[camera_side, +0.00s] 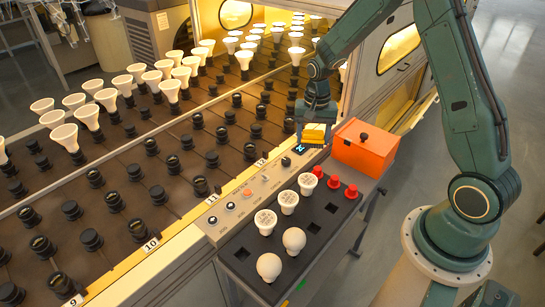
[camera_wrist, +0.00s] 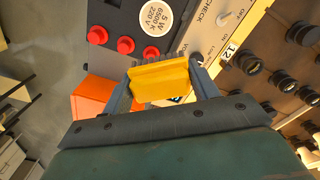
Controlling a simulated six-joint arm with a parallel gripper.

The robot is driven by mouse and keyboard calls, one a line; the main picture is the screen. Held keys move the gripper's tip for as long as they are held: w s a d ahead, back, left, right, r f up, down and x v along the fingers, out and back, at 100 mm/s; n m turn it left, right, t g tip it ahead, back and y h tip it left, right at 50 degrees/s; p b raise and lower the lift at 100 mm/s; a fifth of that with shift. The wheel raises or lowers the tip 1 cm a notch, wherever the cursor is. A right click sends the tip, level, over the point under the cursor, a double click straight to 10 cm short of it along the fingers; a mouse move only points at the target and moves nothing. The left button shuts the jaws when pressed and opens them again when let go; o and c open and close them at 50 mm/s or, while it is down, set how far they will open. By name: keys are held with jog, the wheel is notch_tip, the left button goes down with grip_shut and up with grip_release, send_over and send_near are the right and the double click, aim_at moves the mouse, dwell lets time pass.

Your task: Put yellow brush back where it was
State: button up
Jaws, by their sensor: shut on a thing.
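The yellow brush (camera_side: 314,133) is held in my gripper (camera_side: 314,124), above the strip between the control panel and the orange box. In the wrist view the yellow brush (camera_wrist: 160,80) lies across between the two fingers of my gripper (camera_wrist: 163,86), with its dark bristles pointing away from the wrist. The fingers press on its two ends. I cannot tell from these views whether the brush touches the surface below.
An orange box (camera_side: 365,148) with a dark knob stands right of the brush. A dark tray (camera_side: 325,215) holds white bulbs and red caps (camera_side: 333,181). The control panel (camera_side: 262,188) lies left of it. Rows of sockets (camera_side: 172,163), some with bulbs, fill the left.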

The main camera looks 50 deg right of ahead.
jog(key=s+d+r+m, duration=0.1)
jog(key=s+d+m, duration=0.6)
jog(key=d, duration=0.6)
jog(key=shift+d+r, duration=0.15)
jog(key=shift+d, duration=0.05)
send_over(345, 177)
notch_tip(345, 177, down, 16)
jog(key=shift+d+f, duration=0.1)
jog(key=shift+f, duration=1.9)
jog(key=shift+f, duration=0.1)
